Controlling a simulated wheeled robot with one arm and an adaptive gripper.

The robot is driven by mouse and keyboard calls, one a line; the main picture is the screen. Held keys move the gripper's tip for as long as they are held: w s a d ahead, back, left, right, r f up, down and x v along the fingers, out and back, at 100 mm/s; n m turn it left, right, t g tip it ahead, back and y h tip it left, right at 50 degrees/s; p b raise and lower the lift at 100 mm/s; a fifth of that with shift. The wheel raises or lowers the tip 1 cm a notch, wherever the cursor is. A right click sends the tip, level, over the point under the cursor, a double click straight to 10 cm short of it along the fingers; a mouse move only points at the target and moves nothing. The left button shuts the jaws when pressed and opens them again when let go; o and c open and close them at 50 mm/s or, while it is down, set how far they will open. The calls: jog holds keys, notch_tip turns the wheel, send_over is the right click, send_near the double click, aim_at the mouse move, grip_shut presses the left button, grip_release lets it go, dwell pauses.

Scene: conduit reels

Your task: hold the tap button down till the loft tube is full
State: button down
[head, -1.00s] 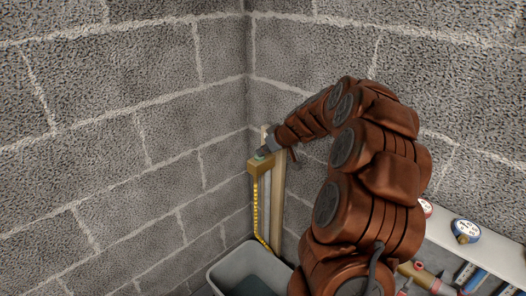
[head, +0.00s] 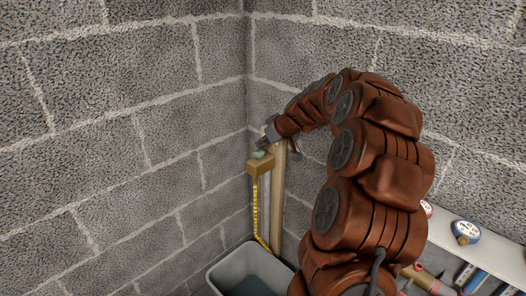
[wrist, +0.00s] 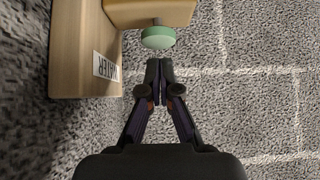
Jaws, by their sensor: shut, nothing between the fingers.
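The tap button (head: 258,155), a green disc on a short stem, sits on the wooden bracket (head: 261,166) in the wall corner. The wrist view shows the button (wrist: 158,38) close by, next to a wooden post (wrist: 75,55) labelled "WATER" (wrist: 105,66). My gripper (wrist: 158,64) is shut and empty, its tips a small gap from the button. In the head view my gripper (head: 264,143) is just above the button. A pale upright strip (head: 266,208), perhaps the loft tube, runs down below the bracket; its fill level cannot be told.
A yellow beaded line (head: 255,205) hangs beside the strip. A grey tub (head: 222,275) with dark contents stands below. A white shelf (head: 450,228) with a round gauge (head: 466,232) is at right. Block walls close in behind the post.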

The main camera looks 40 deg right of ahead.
jog(key=b+v, duration=0.2)
jog(key=v, duration=0.8)
jog(key=shift+r, duration=0.3)
jog(key=shift+d, duration=0.1)
